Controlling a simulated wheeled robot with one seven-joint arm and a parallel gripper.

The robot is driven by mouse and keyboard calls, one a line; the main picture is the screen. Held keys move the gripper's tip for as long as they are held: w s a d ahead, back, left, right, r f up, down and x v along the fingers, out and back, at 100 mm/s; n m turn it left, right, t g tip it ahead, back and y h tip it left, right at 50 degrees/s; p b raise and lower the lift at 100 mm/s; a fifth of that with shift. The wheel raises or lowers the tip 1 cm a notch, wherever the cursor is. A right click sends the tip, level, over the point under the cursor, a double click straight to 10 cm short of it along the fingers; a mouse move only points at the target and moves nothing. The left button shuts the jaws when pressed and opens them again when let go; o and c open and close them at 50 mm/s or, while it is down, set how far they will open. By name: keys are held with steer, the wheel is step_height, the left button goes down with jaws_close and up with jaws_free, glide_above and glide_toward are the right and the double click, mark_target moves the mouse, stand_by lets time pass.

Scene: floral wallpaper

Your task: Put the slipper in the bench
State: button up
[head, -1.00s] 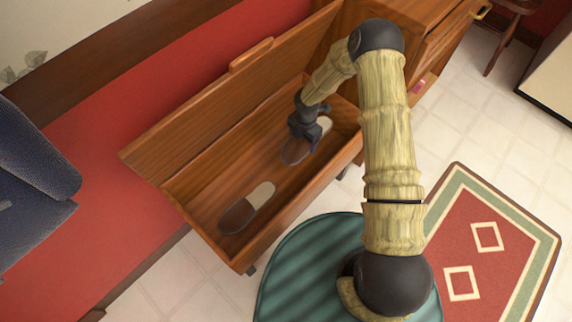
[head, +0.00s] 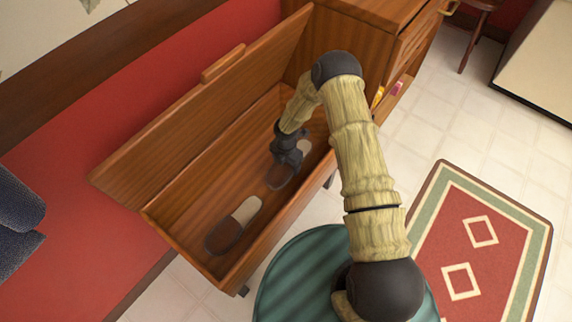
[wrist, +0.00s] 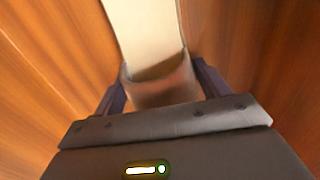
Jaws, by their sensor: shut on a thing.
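The bench (head: 210,180) is a long wooden box with its lid (head: 215,95) raised and its inside open, in the head view. One brown and cream slipper (head: 232,227) lies on the bench floor near its front end. My gripper (head: 286,160) is inside the bench, farther back, shut on a second slipper (head: 280,178). In the wrist view this slipper (wrist: 146,40) sits between the fingers, its cream sole stretching away and its brown upper near the jaws. My gripper hides part of it in the head view. I cannot tell whether it touches the bench floor.
A wooden cabinet (head: 370,25) stands at the bench's far end. A red patterned rug (head: 490,240) lies on the tiled floor to the right. A dark blue seat (head: 15,215) is at the left edge, by the red wall.

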steer(key=o, duration=1.1)
steer(key=shift+o, duration=0.2)
step_height(320, 180, up, 12)
steer(key=p, duration=0.4)
steer(key=shift+r, duration=0.1)
